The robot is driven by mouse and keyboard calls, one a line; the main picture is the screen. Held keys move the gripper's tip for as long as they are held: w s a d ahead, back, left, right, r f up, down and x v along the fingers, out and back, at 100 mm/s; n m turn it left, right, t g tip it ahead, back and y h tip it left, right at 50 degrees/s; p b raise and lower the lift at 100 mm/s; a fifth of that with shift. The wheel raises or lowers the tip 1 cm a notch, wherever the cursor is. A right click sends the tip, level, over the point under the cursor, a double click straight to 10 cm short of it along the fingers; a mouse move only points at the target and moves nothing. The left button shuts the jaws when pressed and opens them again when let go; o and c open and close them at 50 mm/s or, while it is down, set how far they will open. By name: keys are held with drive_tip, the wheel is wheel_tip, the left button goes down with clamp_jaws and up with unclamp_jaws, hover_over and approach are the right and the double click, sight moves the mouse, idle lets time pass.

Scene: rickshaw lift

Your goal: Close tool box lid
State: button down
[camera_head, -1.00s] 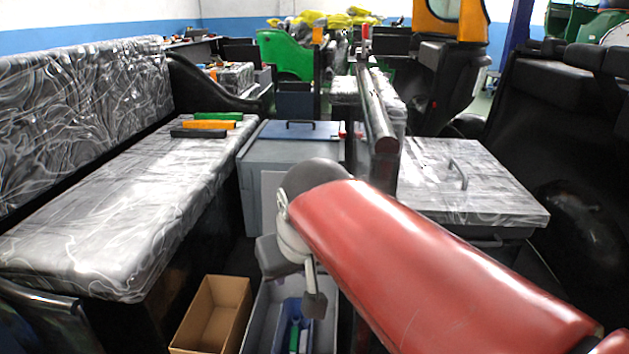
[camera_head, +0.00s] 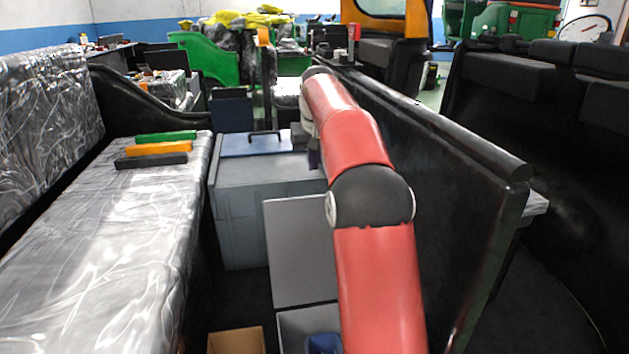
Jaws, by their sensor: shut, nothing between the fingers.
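The tool box (camera_head: 290,322) stands on the floor at the bottom of the view, cut off by the frame edge. Its grey lid (camera_head: 297,250) is open and stands up at the back of the box. A blue item (camera_head: 323,343) shows inside the box. My red arm covers the right side of the box and lid. My gripper (camera_head: 314,157) is small and partly hidden beside the far end of the arm, above and beyond the lid's top edge. It is shut and empty, apart from the lid as far as I can see.
A large grey chest with a blue top (camera_head: 240,182) stands behind the lid. A marbled bench (camera_head: 110,255) runs along the left, with coloured bars on it. A cardboard box (camera_head: 236,341) sits left of the tool box. A black panel (camera_head: 450,200) blocks the right.

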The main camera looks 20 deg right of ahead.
drive_tip(key=a+b+x, duration=0.1)
drive_tip(key=x, duration=0.9)
drive_tip(key=shift+s+r+b, duration=0.15)
drive_tip(key=shift+s+b, duration=0.05)
drive_tip(key=shift+s, duration=0.9)
drive_tip(key=shift+s+r+b, duration=0.15)
drive_tip(key=shift+s, duration=0.95)
